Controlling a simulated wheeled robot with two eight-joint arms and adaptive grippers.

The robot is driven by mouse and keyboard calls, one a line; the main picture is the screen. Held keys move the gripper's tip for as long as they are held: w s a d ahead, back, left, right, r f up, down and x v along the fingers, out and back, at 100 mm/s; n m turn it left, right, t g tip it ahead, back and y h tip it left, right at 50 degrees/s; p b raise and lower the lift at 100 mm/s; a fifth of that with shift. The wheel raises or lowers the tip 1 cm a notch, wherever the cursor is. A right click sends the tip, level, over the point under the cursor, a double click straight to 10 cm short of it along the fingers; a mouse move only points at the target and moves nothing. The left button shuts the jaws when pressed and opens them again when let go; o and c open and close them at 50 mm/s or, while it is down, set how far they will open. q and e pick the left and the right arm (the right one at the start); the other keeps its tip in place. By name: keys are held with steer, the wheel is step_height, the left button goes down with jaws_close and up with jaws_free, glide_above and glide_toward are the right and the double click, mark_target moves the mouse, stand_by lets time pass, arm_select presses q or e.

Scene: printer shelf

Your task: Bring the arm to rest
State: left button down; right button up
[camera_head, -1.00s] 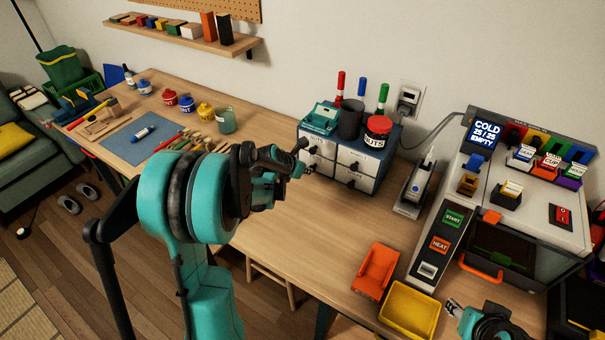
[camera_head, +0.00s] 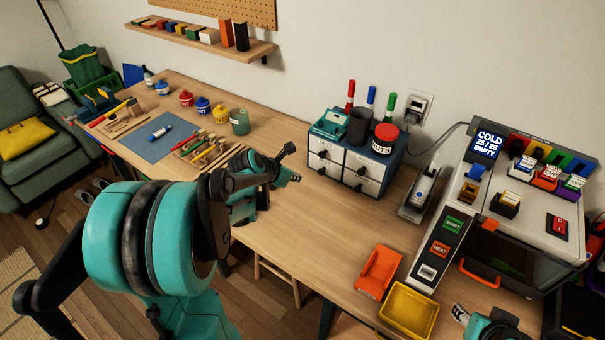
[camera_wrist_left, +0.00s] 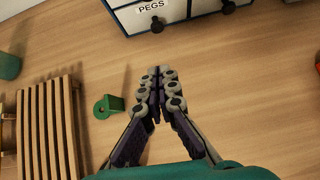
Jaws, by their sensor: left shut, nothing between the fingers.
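My left gripper (camera_head: 291,177) is over the wooden workbench (camera_head: 290,231), in front of and left of the small drawer cabinet (camera_head: 342,172). In the left wrist view its two fingers (camera_wrist_left: 158,88) are together with nothing between them. The cabinet front with the PEGS label (camera_wrist_left: 150,7) is beyond the fingertips there. My left arm is bent, with its large teal joint low at the left of the head view. My right gripper (camera_head: 459,314) shows only partly at the bottom right, beside the yellow tray; its jaw opening is unclear.
In the wrist view a small green part (camera_wrist_left: 108,106) and a slatted wooden rack (camera_wrist_left: 48,130) lie left of the fingers. An orange bin (camera_head: 378,270), yellow tray (camera_head: 408,311) and printer-like machine (camera_head: 453,225) stand right. Bare bench lies in front of the cabinet.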

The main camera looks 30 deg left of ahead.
arm_select(q)
steer(key=shift+s+r, duration=0.15)
steer(key=s+d+r+m, duration=0.2)
steer(key=s+d+m, duration=0.6)
steer(key=m, duration=0.9)
steer(key=s+d+r+m+g+y, duration=0.1)
steer(key=s+d+r+m, duration=0.1)
steer(key=s+d+m, duration=0.7)
steer(key=shift+s+m+g, duration=0.3)
steer(key=shift+s+m, duration=0.8)
steer(key=shift+m, duration=3)
steer(key=shift+d, duration=0.1)
